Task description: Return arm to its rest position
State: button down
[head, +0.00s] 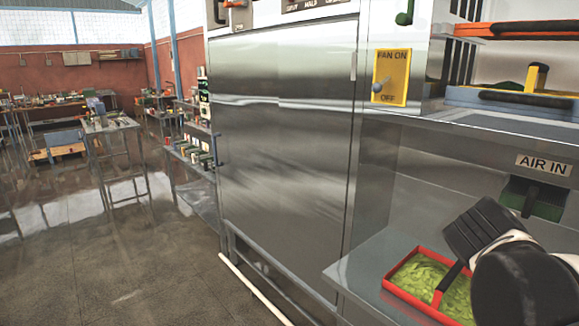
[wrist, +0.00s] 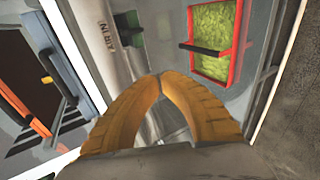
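My gripper (wrist: 160,77) shows in the wrist view with its two tan fingers curved together, tips meeting and nothing between them. In the head view my black and white arm end is at the lower right, beside and partly in front of a red tray (head: 418,305). I cannot make out the fingertips there. The tray holds green material and has a dark bar handle. It also shows in the wrist view as a red rim (wrist: 237,38), beyond and to the right of the fingertips, apart from them.
A steel cabinet (head: 285,140) fills the middle of the head view. A yellow fan switch plate (head: 391,78) and an AIR IN label (head: 543,165) with a green part (head: 532,197) are at the right. Shelves with jars (head: 195,150) stand left of the cabinet. Open floor (head: 110,265) lies at the left.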

jog(key=s+a+f+m+y+b, duration=0.2)
jog(key=s+a+f+y+b, duration=0.1)
jog(key=a+f, duration=0.4)
jog(key=s+a+f+m+g+y+b, duration=0.1)
jog(key=s+a+f+m+y+b, duration=0.2)
jog(key=a+f, duration=0.4)
jog(key=s+a+f+m+y+b, duration=0.3)
jog(key=a+f, duration=0.4)
jog(key=f, duration=0.8)
jog(key=shift+s+a+f+g+b, duration=0.15)
jog(key=shift+s+a+g+b, duration=0.2)
jog(key=shift+s+b, duration=0.55)
